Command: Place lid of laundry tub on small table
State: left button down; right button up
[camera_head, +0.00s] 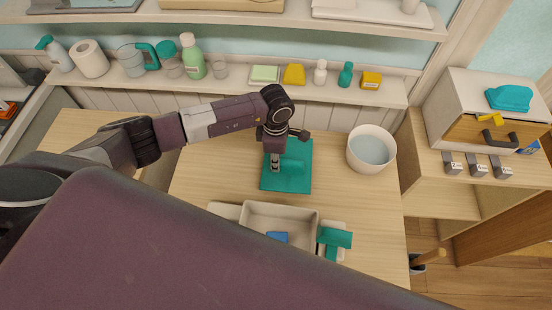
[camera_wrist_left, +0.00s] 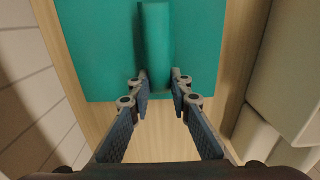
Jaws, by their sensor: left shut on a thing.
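The teal square lid (camera_head: 298,181) is over the light wooden table (camera_head: 340,205), flat and close to its top. I cannot tell whether it touches the wood. My left gripper (camera_head: 276,165) is above the lid and shut on its raised handle. In the left wrist view, the handle (camera_wrist_left: 156,45) runs between the two fingers (camera_wrist_left: 160,92), and the lid's flat plate (camera_wrist_left: 95,50) spreads to both sides. An open beige rectangular tub (camera_head: 312,225) with a blue item inside stands in front of the lid. My right gripper is not in view.
A round white bucket (camera_head: 371,150) stands right of the lid. A teal brush-like item (camera_head: 335,238) is beside the tub. A shelf (camera_head: 330,92) with bottles, cups and soaps runs behind. A small cabinet (camera_head: 470,100) is at right. Bare wood lies between lid and bucket.

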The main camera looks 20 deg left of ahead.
pick_arm(q)
jog(key=shift+f, duration=0.2)
jog(key=c, duration=1.8)
grip_release()
jog(key=shift+r, duration=0.1)
jog(key=shift+o, duration=0.2)
jog(key=shift+r, duration=0.3)
notch_tip(320, 180, up, 12)
jog(key=b, duration=0.4)
jog(key=shift+f, duration=0.15)
